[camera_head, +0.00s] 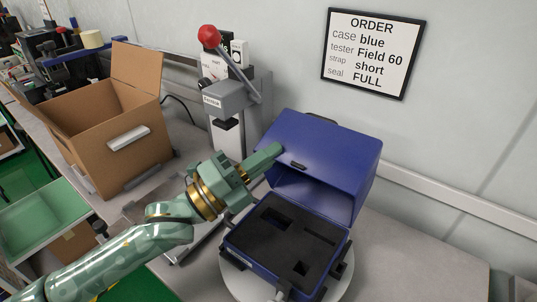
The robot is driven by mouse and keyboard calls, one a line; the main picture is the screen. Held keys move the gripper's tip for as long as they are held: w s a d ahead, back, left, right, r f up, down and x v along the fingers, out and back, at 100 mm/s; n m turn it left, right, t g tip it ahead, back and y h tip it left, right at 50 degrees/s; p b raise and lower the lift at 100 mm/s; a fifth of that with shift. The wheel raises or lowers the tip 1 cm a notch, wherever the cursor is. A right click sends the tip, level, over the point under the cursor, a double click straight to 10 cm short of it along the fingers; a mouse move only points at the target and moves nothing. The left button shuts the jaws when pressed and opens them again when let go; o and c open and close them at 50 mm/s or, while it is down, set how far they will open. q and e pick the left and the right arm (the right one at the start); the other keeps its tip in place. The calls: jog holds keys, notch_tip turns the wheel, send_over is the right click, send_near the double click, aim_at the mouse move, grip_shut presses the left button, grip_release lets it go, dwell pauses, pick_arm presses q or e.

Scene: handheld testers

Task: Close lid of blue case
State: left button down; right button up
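The blue case (335,262) sits on a round light turntable (342,284). Its blue lid (335,152) is raised and tilted over the back of the base, with a clear gap at the front. The black foam insert (283,240) has several cutouts, and I see no tester in them. My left gripper (272,167) is at the lid's left side, its fingers apart with nothing visible between them. The upper fingertip overlaps the lid's left edge; I cannot tell whether it touches. My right gripper is not in view.
A grey press with a red-knobbed lever (209,37) stands behind my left gripper. An open cardboard box (110,135) is at the left, above a green tray (45,222). An order sign (373,52) hangs on the wall. The bench right of the case is clear.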

pick_arm(q)
jog(key=shift+f, duration=0.1)
jog(key=c, duration=1.6)
grip_release()
jog(key=shift+c, duration=0.2)
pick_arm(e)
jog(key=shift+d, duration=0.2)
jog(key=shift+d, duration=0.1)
